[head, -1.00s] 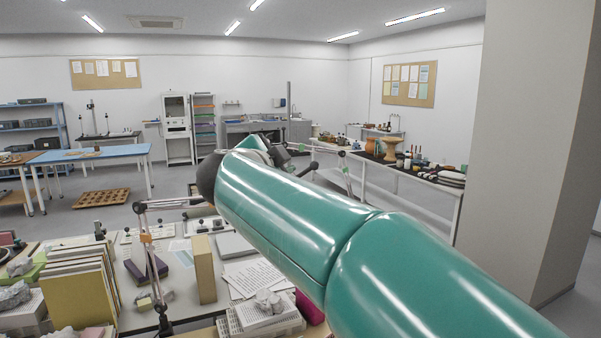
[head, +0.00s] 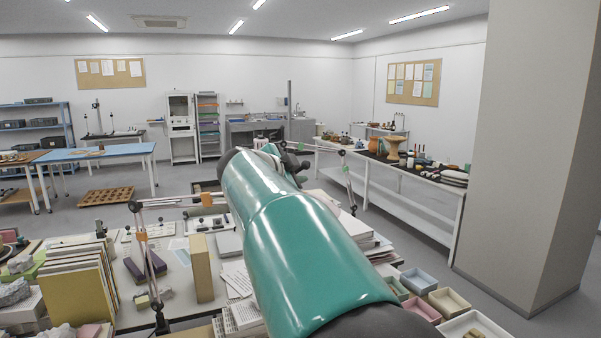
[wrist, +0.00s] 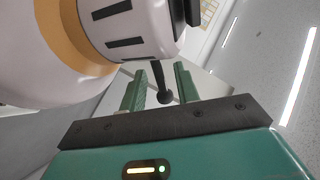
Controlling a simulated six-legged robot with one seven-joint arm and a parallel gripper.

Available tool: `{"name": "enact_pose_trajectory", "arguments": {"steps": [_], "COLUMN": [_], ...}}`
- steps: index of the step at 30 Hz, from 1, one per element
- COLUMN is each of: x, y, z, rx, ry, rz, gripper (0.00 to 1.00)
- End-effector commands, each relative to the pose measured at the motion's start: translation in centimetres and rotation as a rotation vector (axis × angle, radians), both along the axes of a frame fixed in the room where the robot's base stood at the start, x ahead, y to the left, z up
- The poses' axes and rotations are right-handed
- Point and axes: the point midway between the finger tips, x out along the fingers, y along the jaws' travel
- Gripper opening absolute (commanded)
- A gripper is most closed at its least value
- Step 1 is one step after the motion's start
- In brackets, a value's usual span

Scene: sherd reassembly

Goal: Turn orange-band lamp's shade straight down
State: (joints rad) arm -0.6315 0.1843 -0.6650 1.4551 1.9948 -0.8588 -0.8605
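The orange-band lamp's jointed arm (head: 165,203) rises from the near bench at left, with an orange band (head: 143,236) low on it and an orange piece (head: 206,199) at its far end. My arm hides what lies beyond in the head view. In the wrist view, a large white shade (wrist: 90,60) with an orange band and dark slots fills the upper left, close to my gripper. My gripper (wrist: 160,90) has its two green fingers apart. A thin black rod with a ball end (wrist: 165,96) shows between them, with gaps on both sides; I cannot tell its depth.
The near bench holds upright folders (head: 80,285), a tan box (head: 202,268), papers and stacked sheets. Small coloured trays (head: 420,308) sit at right. Another thin jointed lamp arm (head: 347,178) stands beyond my arm. A thick pillar (head: 530,160) is at right.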

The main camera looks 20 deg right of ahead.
Motion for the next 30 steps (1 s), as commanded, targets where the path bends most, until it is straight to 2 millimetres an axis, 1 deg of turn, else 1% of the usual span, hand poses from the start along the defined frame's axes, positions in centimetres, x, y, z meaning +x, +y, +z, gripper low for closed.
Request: {"name": "enact_pose_trajectory", "arguments": {"steps": [1,3,6,9,15,16,18,20,21,30], "x": [0.5,1.1,1.6,1.8,1.8,1.8,1.8,1.8,1.8,1.8], "y": [-0.6,-1.3,-1.9,-2.2,-2.2,-2.2,-2.2,-2.1,-2.1,-2.2], "z": [-0.2,-0.5,-0.6,-0.7,-0.7,-0.7,-0.7,-0.7,-0.7,-0.8], "rx": [-0.002,0.0,-0.001,0.0,0.0,0.0,0.0,0.0,0.0,0.006], "ry": [0.001,0.001,0.0,0.0,-0.001,-0.001,-0.001,-0.001,-0.001,-0.005], "rz": [-0.003,-0.003,0.001,0.001,0.003,0.003,0.003,0.003,0.003,0.002], "gripper": [0.32,0.32,0.32,0.32,0.32,0.3,0.16,0.04,0.0,0.0]}}
